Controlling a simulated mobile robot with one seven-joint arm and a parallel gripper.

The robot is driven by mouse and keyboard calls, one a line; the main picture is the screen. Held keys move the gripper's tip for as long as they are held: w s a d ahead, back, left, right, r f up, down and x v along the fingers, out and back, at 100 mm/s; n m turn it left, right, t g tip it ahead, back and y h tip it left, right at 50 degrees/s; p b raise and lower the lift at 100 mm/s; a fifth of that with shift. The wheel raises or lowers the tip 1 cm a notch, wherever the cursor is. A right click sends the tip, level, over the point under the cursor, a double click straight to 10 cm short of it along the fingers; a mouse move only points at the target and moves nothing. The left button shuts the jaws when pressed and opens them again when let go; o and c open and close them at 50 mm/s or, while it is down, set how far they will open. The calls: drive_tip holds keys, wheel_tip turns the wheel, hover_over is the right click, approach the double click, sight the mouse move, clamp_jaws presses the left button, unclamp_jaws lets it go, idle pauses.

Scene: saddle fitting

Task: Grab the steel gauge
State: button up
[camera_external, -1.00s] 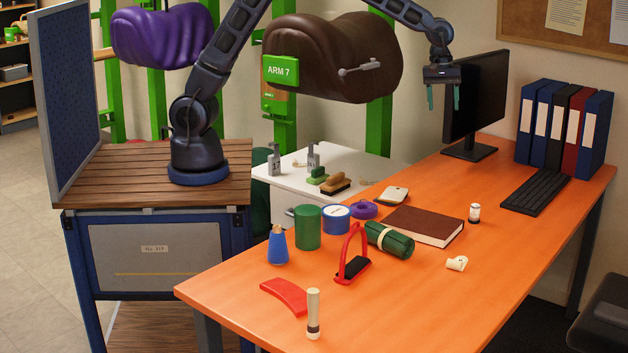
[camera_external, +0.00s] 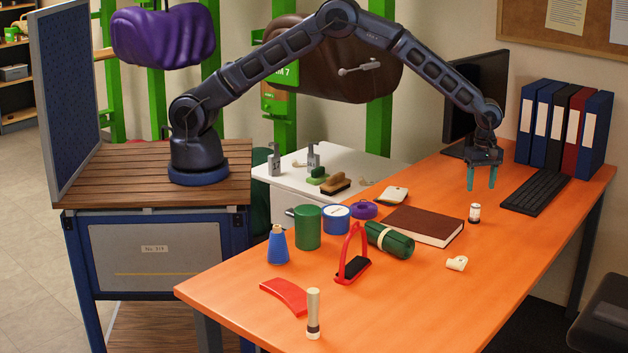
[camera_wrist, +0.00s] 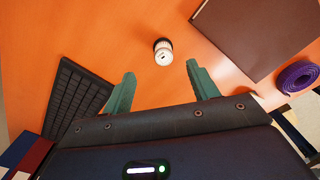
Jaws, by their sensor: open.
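No object here is plainly marked as the steel gauge. A grey metal piece with a knobbed end (camera_external: 360,68) shows against the brown saddle, and two grey metal pieces (camera_external: 273,160) (camera_external: 313,157) stand on the white cabinet; I cannot tell whether any is the gauge. My gripper (camera_external: 482,182) is open and empty, pointing down above the orange desk's far part. A small white-and-black cylinder (camera_external: 474,213) stands upright on the desk just below it. In the wrist view the cylinder (camera_wrist: 163,52) lies ahead of the fingertips, roughly midway between them, apart from both.
The monitor (camera_external: 458,105) stands close behind my gripper, with the keyboard (camera_external: 536,194) to its right. A brown book (camera_external: 424,226), a green roll (camera_external: 390,239) and a red stirrup (camera_external: 352,262) lie to the left. The desk's front right is largely clear.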

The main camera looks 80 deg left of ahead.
sight(476, 205)
wheel_tip(476, 205, down, 5)
drive_tip(key=shift+a, duration=0.1)
drive_tip(key=shift+s+a+f, duration=0.1)
drive_tip(key=shift+s+f, duration=0.05)
drive_tip(key=shift+f, duration=1.15)
drive_tip(key=shift+s+a+f, duration=0.1)
drive_tip(key=shift+s+f, duration=0.05)
drive_tip(key=shift+f, duration=1.15)
drive_tip(key=shift+c, duration=0.2)
drive_tip(key=c, duration=1.2)
